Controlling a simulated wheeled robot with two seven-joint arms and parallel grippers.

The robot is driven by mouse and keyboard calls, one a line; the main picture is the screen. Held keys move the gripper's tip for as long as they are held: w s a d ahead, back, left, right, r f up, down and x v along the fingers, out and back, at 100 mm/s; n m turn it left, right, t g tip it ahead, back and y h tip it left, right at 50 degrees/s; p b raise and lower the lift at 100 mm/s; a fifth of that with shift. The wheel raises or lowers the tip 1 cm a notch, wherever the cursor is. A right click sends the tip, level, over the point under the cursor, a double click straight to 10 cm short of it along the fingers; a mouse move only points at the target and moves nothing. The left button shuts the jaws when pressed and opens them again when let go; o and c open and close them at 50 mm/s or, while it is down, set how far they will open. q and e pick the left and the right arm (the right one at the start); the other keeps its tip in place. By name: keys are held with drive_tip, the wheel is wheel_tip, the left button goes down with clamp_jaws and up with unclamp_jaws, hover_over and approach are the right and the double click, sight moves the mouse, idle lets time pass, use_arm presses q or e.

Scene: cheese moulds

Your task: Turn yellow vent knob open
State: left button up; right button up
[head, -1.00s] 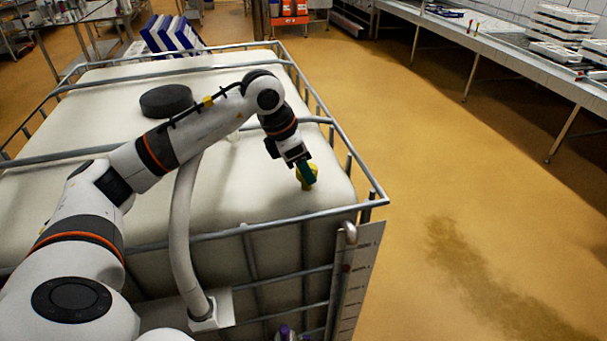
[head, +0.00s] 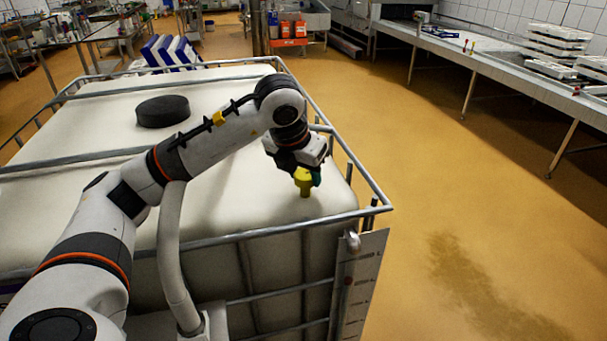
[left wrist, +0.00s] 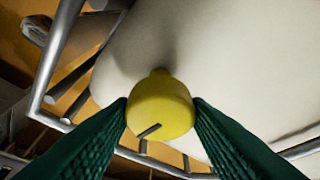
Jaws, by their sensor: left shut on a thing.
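The yellow vent knob (head: 304,188) stands on top of the white tank (head: 240,205), near its front right corner. In the left wrist view the knob (left wrist: 160,105) is round, with a dark slot-like mark on its face slanting up to the right. My left gripper (head: 306,176) reaches down onto the knob from above. Its green ridged fingers (left wrist: 160,112) are on both sides of the knob and shut on it. In the head view the gripper partly hides the knob's top. My right gripper is not in view.
A grey metal cage rail (head: 330,214) runs around the tank's top edge, close to the knob. A black round lid (head: 164,110) lies further back on the tank. A ruled plate (head: 360,275) hangs at the front right corner. The floor to the right is clear.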

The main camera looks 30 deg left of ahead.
use_arm(q)
drive_tip(key=shift+w+r+n, duration=0.1)
drive_tip(key=shift+r+n, duration=0.05)
drive_tip(key=shift+n, duration=0.15)
drive_tip(key=o, duration=1)
drive_tip(key=shift+c, duration=0.2)
drive_tip(key=shift+s+r+b, duration=0.25)
drive_tip(key=shift+r+b, duration=0.05)
drive_tip(key=shift+r, duration=0.1)
drive_tip(key=v, duration=1.1)
drive_tip(key=shift+b, duration=0.3)
